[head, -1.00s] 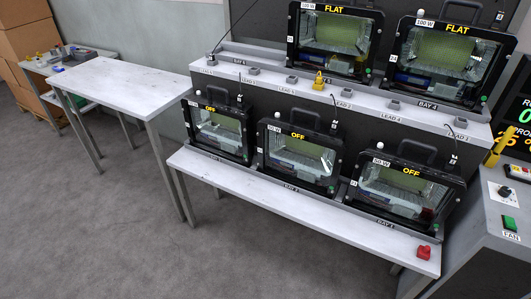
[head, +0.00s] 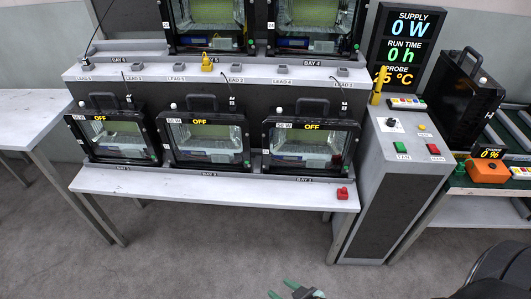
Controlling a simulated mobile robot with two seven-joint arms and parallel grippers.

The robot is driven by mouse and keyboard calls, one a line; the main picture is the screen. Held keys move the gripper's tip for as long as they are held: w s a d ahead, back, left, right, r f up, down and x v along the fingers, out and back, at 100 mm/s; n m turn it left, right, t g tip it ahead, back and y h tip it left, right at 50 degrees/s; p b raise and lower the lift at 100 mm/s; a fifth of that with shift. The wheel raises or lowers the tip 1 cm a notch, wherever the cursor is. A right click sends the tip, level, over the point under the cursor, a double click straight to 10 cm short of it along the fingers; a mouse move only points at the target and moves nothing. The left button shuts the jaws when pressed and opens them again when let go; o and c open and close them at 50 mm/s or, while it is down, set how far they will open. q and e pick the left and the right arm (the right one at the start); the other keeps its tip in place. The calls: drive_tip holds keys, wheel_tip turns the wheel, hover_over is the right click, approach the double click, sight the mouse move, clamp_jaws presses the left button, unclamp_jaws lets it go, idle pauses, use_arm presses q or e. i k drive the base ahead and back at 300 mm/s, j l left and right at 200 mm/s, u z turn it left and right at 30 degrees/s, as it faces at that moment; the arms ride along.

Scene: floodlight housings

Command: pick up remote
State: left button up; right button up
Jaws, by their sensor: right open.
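A pale remote-like strip with coloured buttons (head: 408,103) lies on top of the grey console, below the display board. A similar strip (head: 520,173) lies at the right edge, beside an orange box; I cannot tell which of them is the remote. My right gripper (head: 282,289) shows at the bottom edge with green fingertips apart. It is open, low in front of the bench and well away from both strips. Most of it is cut off by the frame. My left gripper is not in view.
Floodlight housings (head: 206,141) stand on the white two-level bench (head: 230,186). The grey console (head: 395,190) carries a dial and buttons. Open floor lies in front.

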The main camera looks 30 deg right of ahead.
sight(394, 102)
drive_tip(key=z, duration=1.85)
